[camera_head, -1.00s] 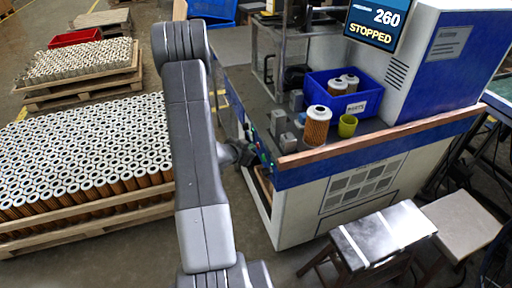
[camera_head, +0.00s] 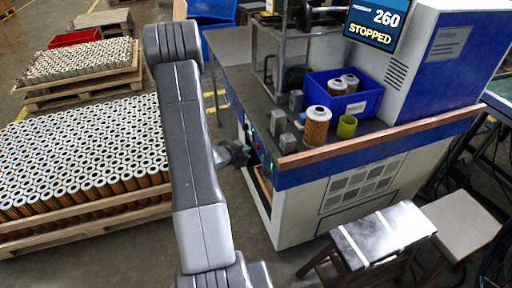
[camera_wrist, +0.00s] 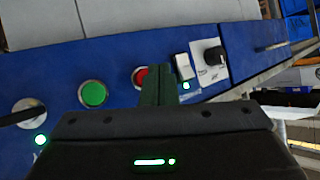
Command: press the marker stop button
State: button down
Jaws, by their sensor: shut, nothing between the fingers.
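The red button (camera_wrist: 140,77) sits in a light ring on the blue control panel (camera_wrist: 112,60) in the wrist view. My gripper (camera_wrist: 158,86) is shut and empty. Its fingers overlap the right part of the red button in that view; I cannot tell whether they touch it. In the head view, my gripper (camera_head: 242,155) is at the left end of the machine's front, close to the small panel controls. The screen (camera_head: 375,24) on the machine reads 260 and STOPPED.
A green button (camera_wrist: 93,94) is left of the red one, a white switch (camera_wrist: 184,67) and black knob (camera_wrist: 213,55) right of it. A filter cartridge (camera_head: 316,128), yellow cup (camera_head: 347,126) and blue bin (camera_head: 362,104) stand on the machine top. Stools are in front.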

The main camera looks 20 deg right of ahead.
jog(key=shift+s+a+p, duration=0.1)
jog(key=shift+a+p, duration=0.2)
jog(key=shift+a, duration=1.95)
jog(key=shift+a+p, duration=0.4)
jog(key=shift+a, duration=1.55)
jog(key=shift+d, duration=0.1)
